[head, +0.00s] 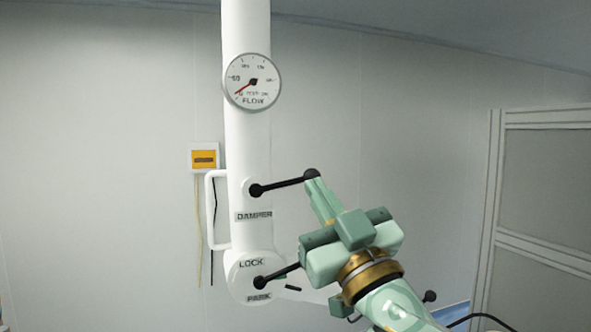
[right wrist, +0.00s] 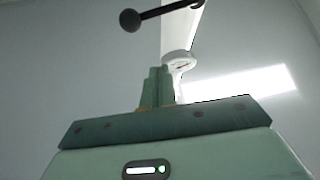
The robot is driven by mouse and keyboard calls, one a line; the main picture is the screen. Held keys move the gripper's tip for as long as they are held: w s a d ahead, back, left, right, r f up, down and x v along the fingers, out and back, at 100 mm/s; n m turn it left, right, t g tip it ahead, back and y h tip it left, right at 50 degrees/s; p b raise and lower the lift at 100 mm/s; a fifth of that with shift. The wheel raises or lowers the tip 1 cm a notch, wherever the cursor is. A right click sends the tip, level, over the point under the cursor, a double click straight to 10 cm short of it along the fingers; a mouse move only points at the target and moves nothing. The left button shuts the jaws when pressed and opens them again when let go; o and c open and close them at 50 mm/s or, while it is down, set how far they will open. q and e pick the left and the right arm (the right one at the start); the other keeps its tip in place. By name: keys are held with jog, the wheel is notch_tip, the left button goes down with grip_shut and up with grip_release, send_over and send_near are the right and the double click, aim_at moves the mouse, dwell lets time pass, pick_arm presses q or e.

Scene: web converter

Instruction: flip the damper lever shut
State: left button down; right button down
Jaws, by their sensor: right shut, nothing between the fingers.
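The damper lever (head: 285,184) is a black rod on a white column, above the DAMPER label (head: 253,216). It points right and slightly up from its pivot to a round black knob (head: 311,174). My right gripper (head: 316,186) comes from the lower right, shut and empty, its fingertips just under the knob in the head view. In the right wrist view the lever (right wrist: 165,11) and its knob show beyond and above the shut fingertips (right wrist: 158,72), with a visible gap in the picture. I cannot tell the true distance. My left gripper is out of view.
A FLOW gauge (head: 252,82) with a red needle sits higher on the column. A second black lever (head: 280,275) stands below, between LOCK and PARK labels. A white handle (head: 209,210) is on the column's left. A grey panel (head: 545,200) stands at the right.

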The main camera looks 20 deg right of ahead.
aim_at(299, 182)
jog(key=p+x, duration=0.3)
jog(key=x, duration=0.5)
jog(key=f, duration=0.1)
jog(key=w+f, duration=0.1)
jog(key=d+f, duration=0.1)
jog(key=shift+w+f+p, duration=0.15)
jog(key=shift+f+p, duration=0.2)
jog(key=shift+f, duration=0.05)
jog(key=shift+a, duration=0.1)
jog(key=shift+w, duration=0.1)
